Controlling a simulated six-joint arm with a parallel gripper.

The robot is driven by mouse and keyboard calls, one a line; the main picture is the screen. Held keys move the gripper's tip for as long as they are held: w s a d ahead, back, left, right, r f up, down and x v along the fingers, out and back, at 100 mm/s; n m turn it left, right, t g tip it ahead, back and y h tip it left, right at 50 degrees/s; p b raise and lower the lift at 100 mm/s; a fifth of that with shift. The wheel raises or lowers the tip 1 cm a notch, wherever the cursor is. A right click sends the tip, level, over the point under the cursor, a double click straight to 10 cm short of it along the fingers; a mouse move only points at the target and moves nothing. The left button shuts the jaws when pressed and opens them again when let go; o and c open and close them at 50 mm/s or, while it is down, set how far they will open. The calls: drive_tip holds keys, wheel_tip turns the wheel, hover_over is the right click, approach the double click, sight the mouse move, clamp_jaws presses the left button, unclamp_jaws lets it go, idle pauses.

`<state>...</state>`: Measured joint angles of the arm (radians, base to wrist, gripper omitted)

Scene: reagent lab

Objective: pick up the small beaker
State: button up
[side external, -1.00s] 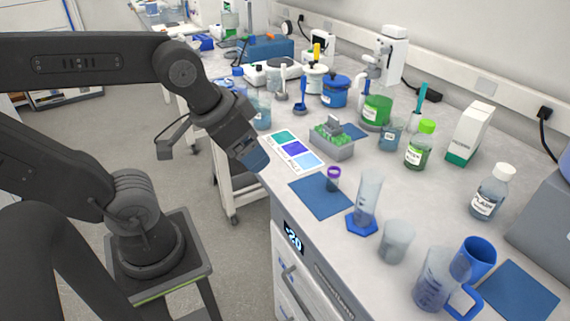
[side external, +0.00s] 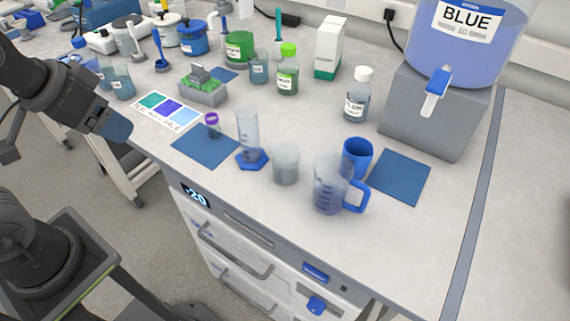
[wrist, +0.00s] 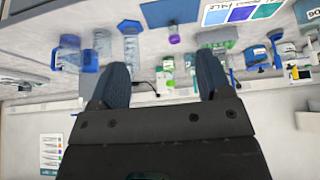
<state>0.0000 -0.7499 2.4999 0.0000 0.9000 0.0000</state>
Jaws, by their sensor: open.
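A clear, frosted small beaker (side external: 286,164) stands upright on the bench near its front edge, between a graduated cylinder (side external: 248,140) with a blue base and a measuring jug (side external: 328,185) with a blue handle. In the wrist view the beaker (wrist: 103,45) shows above the left finger, beside the cylinder (wrist: 131,46). My gripper (side external: 117,128) is off the front edge of the bench, left of the beaker and well apart from it. In the wrist view my gripper (wrist: 162,65) has its two fingers spread with nothing held between them.
A blue cup (side external: 357,156) is behind the jug, close to another blue mat (side external: 400,177). A green-capped bottle (side external: 287,72), a white-capped bottle (side external: 357,98) and a blue-filled dispenser (side external: 465,45) stand further back.

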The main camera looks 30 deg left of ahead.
drive_tip(key=o, duration=0.4)
drive_tip(key=shift+c, duration=0.2)
drive_tip(key=w+d+r+n+g, duration=0.1)
drive_tip(key=w+d+r+n, duration=0.2)
drive_tip(key=w+n, duration=0.15)
drive_tip(key=n+g+y, duration=0.1)
drive_tip(key=n+g, duration=0.4)
drive_tip(key=n, duration=0.9)
hover_over(286, 165)
drive_tip(key=w, duration=0.2)
wheel_tip(286, 165, down, 7)
drive_tip(key=shift+m, duration=0.25)
drive_tip(key=f, duration=0.4)
drive_tip(key=a+f, duration=0.1)
drive_tip(key=f, duration=0.7)
drive_tip(key=shift+w+a+f, duration=0.2)
drive_tip(key=shift+a+f, duration=0.15)
drive_tip(key=shift+a, duration=0.05)
